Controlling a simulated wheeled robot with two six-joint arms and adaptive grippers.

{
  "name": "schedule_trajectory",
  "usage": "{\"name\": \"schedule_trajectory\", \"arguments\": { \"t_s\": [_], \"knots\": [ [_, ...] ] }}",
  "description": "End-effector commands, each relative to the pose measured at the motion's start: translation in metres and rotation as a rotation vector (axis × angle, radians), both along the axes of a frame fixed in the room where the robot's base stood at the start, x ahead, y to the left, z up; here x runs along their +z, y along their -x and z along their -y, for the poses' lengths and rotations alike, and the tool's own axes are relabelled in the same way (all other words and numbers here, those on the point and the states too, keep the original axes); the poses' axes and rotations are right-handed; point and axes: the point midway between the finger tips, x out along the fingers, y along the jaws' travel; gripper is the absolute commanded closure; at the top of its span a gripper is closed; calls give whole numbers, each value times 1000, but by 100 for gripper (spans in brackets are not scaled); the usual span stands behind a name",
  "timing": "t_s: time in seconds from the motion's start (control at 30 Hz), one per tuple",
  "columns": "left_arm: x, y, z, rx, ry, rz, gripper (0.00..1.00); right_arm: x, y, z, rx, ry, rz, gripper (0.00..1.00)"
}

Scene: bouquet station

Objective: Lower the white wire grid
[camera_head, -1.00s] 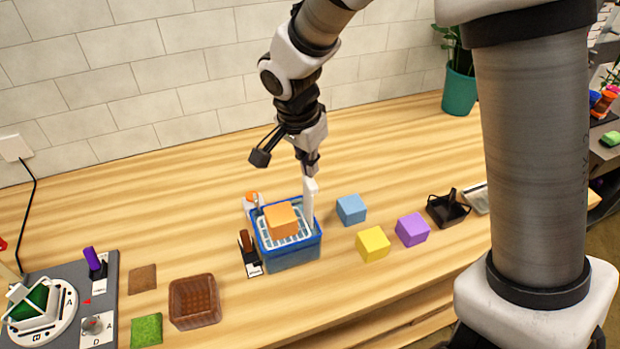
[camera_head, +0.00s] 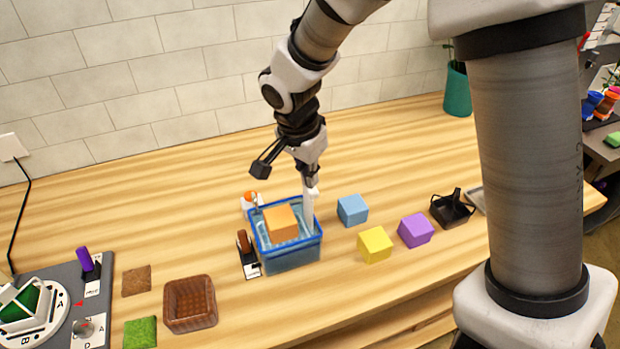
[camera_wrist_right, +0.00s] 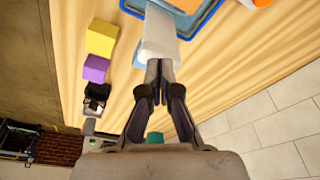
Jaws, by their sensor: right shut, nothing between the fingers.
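A blue tub (camera_head: 291,258) with a bright blue rim stands on the wooden counter and seems to hold water. An orange block (camera_head: 281,223) sits inside it on the white wire grid, which shows only faintly around the block, under bluish water. A white upright handle (camera_head: 308,211) rises at the tub's right side; it also shows in the right wrist view (camera_wrist_right: 160,35). My right gripper (camera_head: 312,184) is shut and empty, pointing down with its fingertips at the top of the handle. My left gripper is out of view.
A blue block (camera_head: 352,210), yellow block (camera_head: 375,245) and purple block (camera_head: 415,230) stand right of the tub. A black holder (camera_head: 452,210) is farther right.

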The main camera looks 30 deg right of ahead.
Motion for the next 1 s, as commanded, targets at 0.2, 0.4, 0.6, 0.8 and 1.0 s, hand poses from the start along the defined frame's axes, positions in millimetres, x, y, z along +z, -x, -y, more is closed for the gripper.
{"name": "schedule_trajectory", "arguments": {
  "t_s": [0.2,0.4,0.6,0.8,1.0],
  "knots": [
    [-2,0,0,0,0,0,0,-3,0,0,0,0,-1,100],
    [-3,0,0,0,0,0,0,-4,0,0,0,0,0,100],
    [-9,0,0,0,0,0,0,-10,0,0,0,0,0,100],
    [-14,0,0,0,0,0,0,-18,0,0,0,0,0,100],
    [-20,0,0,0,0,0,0,-25,0,0,0,0,0,100]
  ]
}}
